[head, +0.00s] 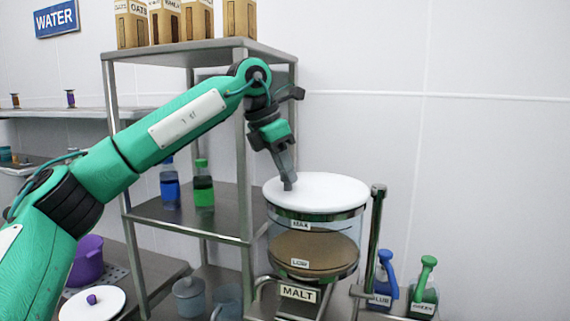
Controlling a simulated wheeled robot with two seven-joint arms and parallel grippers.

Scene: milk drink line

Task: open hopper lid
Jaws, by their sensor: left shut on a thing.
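The hopper (316,258) is a clear cylinder with metal bands, brown powder inside, MAX and LOW labels and a MALT sign (298,293) at its base. Its round white lid (328,190) lies flat across the top, with no gap that I can make out. My left gripper (288,184) points down at the left part of the lid, its fingertips shut at the lid's top surface. The part of the lid between the fingers is hidden by them. My right gripper is not in view.
A metal shelf rack (190,215) stands close behind my left arm, with cartons (165,20) on top and a blue bottle (170,188) and green bottle (203,190) below. A metal post (375,240) stands right of the hopper.

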